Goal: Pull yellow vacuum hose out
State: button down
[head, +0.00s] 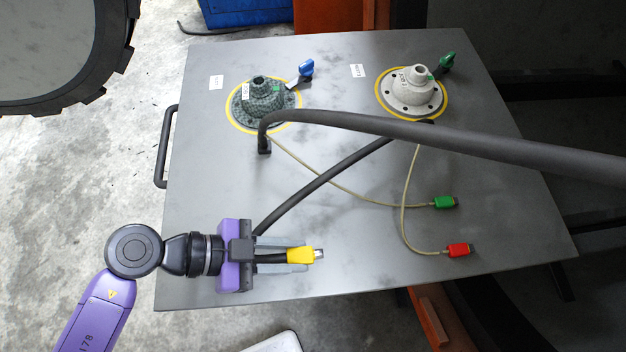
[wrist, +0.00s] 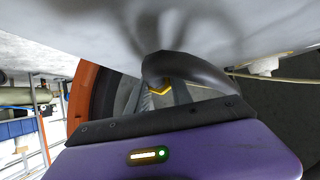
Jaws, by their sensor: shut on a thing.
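The yellow vacuum hose is a dark hose (head: 325,181) with a yellow end fitting (head: 300,255) and a metal tip. My gripper (head: 284,254) is shut on the hose just behind the yellow fitting, over the lower left of the grey plate. From the gripper the hose runs up and right, and passes behind a thicker hose near the light grey part. In the wrist view the dark hose (wrist: 185,72) curves close in front of the purple gripper body, with a bit of yellow (wrist: 160,91) beyond it. The fingertips are hidden there.
The grey plate (head: 340,230) carries a dark green mottled part (head: 264,98) and a light grey part (head: 413,90). A thick dark hose (head: 450,138) crosses above it. Thin cables end in green (head: 445,202) and red (head: 459,250) plugs. A handle (head: 163,150) sits left.

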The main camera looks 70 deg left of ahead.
jog(key=shift+f+b, duration=0.3)
jog(key=shift+f, duration=0.35)
jog(key=c, duration=1.1)
grip_release()
jog(key=shift+o, duration=0.2)
jog(key=shift+v, duration=3.95)
jog(key=shift+d, duration=0.1)
